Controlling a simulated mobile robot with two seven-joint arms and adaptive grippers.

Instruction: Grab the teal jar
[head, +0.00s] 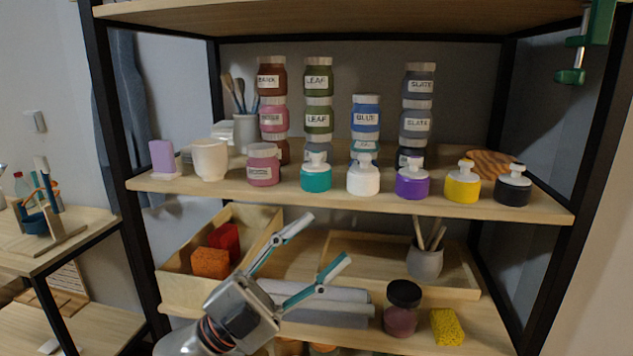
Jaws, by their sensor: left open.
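A teal jar (366,146) with a partly readable white label stands in the back row of the middle shelf, directly under the blue jar (366,113). Its lower part is hidden behind a white bottle (363,179) in front. A short teal bottle (316,179) with a pale cap stands at the front of the same shelf, left of the white one. My left gripper (325,241) is open and empty, its fingers pointing up and right, and it appears below and in front of that shelf's front edge. My right gripper is not in view.
Purple (411,184), yellow (462,186) and black (512,190) bottles line the front right of the shelf (540,206). A pink jar (263,166) and white cup (210,160) stand left. Stacked leaf (318,84) and slate (417,89) jars flank the blue one.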

